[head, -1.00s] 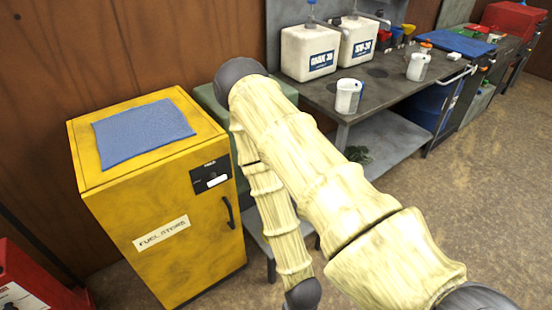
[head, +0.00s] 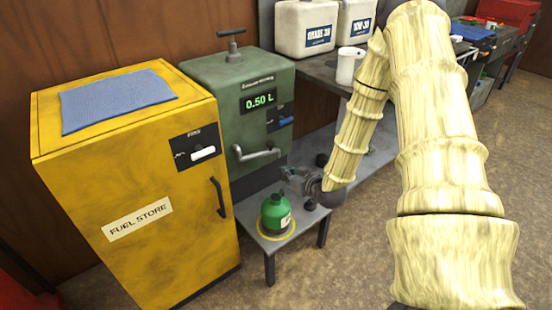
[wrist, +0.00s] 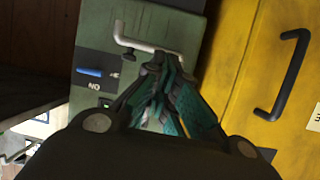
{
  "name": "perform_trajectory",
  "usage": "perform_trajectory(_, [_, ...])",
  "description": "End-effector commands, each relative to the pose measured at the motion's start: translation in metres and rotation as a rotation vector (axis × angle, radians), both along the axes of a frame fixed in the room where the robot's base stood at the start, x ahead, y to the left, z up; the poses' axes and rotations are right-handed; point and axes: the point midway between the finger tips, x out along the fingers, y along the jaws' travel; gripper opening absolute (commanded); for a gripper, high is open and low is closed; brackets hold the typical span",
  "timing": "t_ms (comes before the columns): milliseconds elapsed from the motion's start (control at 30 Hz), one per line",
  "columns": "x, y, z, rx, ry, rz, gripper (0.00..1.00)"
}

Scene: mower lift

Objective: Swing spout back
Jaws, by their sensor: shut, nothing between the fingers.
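The spout (head: 258,153) is a bent light-grey pipe on the front of the green dispenser (head: 218,90). It reaches to the right across the dispenser's front. In the wrist view the spout (wrist: 140,42) lies just beyond my fingertips. My gripper (head: 284,171) is shut and empty, low in front of the dispenser, near the spout's right end. The wrist view shows my gripper (wrist: 158,62) with its fingertips together, overlapping the spout's edge; I cannot tell whether they touch. A green can (head: 275,212) stands upright in a yellow ring on the small table (head: 300,222), left of my gripper.
The yellow fuel store cabinet (head: 130,215) with a black handle stands to the left. The dispenser display (head: 260,101) reads 0.50 L, with a blue lever (head: 286,121) below it. A workbench with white containers (head: 304,28) is behind my arm. Floor at right is clear.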

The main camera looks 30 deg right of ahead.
Motion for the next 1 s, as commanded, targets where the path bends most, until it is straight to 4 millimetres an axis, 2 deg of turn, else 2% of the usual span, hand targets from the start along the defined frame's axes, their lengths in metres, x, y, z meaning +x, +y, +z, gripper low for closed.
perform_trajectory(33, [0.007, -0.015, -0.003, -0.005, -0.054, -0.009, 0.0])
perform_trajectory(100, [0.013, -0.03, 0.006, -0.014, -0.115, -0.013, 0.0])
perform_trajectory(300, [0.02, -0.054, 0.021, -0.032, -0.216, -0.019, 0.0])
perform_trajectory(567, [0.036, -0.059, 0.023, -0.038, -0.235, -0.018, 0.0])
perform_trajectory(1000, [0.106, -0.06, 0.011, -0.038, -0.234, -0.018, 0.0])
